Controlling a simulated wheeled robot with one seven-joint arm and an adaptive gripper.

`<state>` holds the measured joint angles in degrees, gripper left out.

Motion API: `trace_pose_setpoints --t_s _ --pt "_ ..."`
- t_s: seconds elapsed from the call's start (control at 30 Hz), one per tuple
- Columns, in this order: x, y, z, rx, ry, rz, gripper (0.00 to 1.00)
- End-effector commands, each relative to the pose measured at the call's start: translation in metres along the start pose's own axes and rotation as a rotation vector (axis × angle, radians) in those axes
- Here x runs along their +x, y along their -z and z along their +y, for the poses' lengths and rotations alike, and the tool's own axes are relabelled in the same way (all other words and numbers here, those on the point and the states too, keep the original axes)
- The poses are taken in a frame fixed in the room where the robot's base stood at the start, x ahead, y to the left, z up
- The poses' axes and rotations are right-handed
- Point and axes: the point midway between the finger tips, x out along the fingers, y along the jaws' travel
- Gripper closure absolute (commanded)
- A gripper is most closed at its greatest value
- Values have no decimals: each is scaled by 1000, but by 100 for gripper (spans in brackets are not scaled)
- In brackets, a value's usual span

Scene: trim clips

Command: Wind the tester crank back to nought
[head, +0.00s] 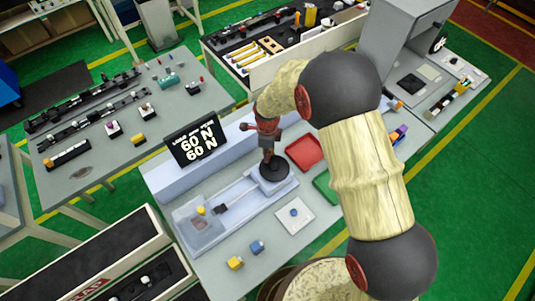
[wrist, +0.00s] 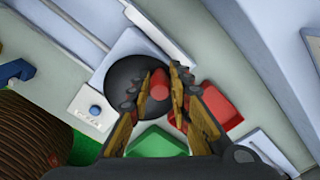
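The tester (head: 235,205) is a pale bench unit with a round black crank wheel (head: 274,172) at its right end. The wheel also shows in the wrist view (wrist: 122,78), with a red knob (wrist: 158,92) standing near its edge. My gripper (head: 268,150) points down over the wheel. In the wrist view its fingertips (wrist: 160,78) lie on both sides of the red knob and appear closed on it. A yellow piece (head: 201,210) sits at the tester's left end.
A red tray (head: 304,152) and a green tray (head: 326,187) lie right of the wheel. A white pad with a blue button (head: 294,212) is in front. Blue (head: 257,247) and yellow (head: 235,263) clips lie near the front edge. Side tables hold more parts.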

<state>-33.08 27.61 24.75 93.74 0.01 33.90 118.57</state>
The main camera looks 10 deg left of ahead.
Motion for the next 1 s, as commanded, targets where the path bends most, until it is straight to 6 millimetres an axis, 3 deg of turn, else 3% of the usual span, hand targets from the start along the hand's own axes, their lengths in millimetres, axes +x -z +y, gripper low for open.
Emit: trace_pose_setpoints --t_s 0.3,0.7,1.0 --pt "0 0 0 0 0 0 100" --pt "0 -1 0 -23 1 0 100" --pt "0 -6 6 -185 2 -1 100"
